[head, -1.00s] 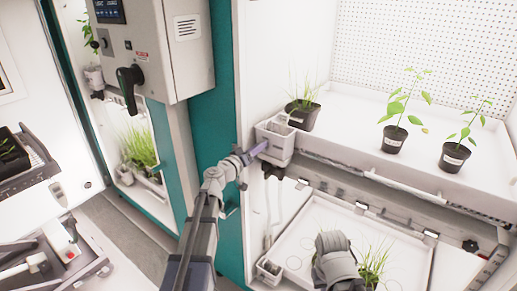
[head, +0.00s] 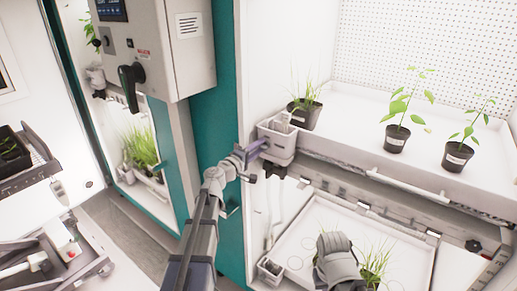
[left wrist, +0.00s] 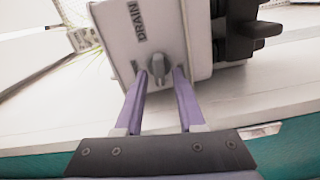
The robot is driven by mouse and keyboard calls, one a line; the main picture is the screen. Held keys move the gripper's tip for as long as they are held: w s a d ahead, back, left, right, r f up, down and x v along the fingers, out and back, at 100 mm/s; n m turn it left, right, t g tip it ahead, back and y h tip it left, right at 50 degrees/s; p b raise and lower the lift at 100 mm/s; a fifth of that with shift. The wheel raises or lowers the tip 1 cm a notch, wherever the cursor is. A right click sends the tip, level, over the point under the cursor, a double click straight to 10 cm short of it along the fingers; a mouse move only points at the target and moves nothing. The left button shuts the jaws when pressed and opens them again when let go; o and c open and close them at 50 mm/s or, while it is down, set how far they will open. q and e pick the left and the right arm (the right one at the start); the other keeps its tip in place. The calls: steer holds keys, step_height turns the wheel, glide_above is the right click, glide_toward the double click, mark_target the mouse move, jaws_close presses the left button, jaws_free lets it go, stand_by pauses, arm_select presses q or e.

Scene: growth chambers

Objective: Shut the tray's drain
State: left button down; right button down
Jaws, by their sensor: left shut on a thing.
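The tray's drain box (head: 284,143) is a white box at the front left corner of the upper plant tray (head: 345,146). In the left wrist view the box (left wrist: 125,38) carries the word DRAIN and a small grey knob (left wrist: 158,68). My left gripper (left wrist: 161,80) has its two purple fingers on either side of this knob and is shut on it. In the head view my left gripper (head: 259,148) reaches the box's left face, and the knob is hidden there. My right gripper is not in view; a grey link of my right arm shows at the bottom.
Potted plants (head: 398,137) stand in the upper tray. A lower tray (head: 307,222) with a grassy plant is below it. A teal cabinet post (head: 212,125) and a grey control box (head: 165,45) stand left of the drain box. A trolley (head: 85,250) is at bottom left.

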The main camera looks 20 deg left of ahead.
arm_select(q)
steer(key=shift+n, duration=0.6)
steer(key=shift+f+n, duration=0.1)
steer(key=shift+n, duration=0.2)
steer(key=c, duration=0.9)
jaws_free()
steer(key=v, duration=0.8)
